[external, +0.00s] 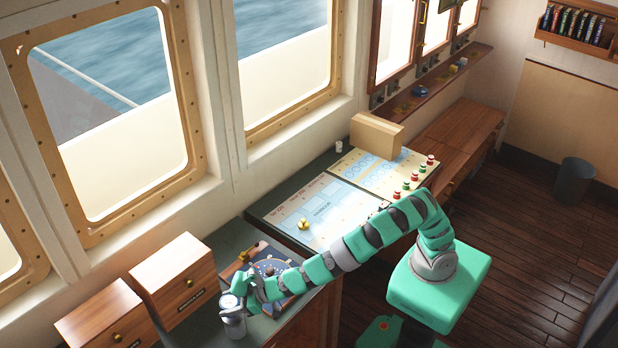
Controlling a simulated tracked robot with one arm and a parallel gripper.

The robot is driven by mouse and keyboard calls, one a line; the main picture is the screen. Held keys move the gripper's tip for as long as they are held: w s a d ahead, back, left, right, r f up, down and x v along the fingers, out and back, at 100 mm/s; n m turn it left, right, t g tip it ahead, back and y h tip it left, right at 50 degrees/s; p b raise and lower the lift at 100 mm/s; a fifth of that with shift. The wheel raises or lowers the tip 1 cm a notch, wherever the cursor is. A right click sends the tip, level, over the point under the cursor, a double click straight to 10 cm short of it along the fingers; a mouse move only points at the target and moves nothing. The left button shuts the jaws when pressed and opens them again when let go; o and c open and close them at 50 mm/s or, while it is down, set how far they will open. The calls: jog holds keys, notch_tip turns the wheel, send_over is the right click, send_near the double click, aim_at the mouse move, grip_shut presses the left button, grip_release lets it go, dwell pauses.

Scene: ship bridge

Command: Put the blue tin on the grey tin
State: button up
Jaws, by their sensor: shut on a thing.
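A silver-grey tin (234,326) stands upright on the dark counter at the lower left. My gripper (234,297) is at its top, shut on a small can-like thing that looks like a tin. The fingers cover much of the held thing, and I cannot make out a clear blue on it. The held thing appears right over the grey tin; I cannot tell whether they touch.
Two wooden drawer boxes (173,280) stand left of the tins. A chart with a round dial (268,268) and a brass piece (245,256) lie behind my forearm. A chart desk (325,208) carries a brass weight (304,224) and a cardboard-coloured box (376,136).

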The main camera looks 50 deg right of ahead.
jog(key=shift+f+b, duration=0.45)
jog(key=shift+f, duration=0.75)
jog(key=shift+f, duration=0.2)
jog(key=o, duration=1)
jog(key=shift+r, duration=0.2)
jog(key=shift+s+d, duration=0.1)
jog(key=v, duration=1.1)
jog(key=shift+s+d+r, duration=0.15)
jog(key=shift+s+d, duration=0.1)
jog(key=shift+s, duration=0.05)
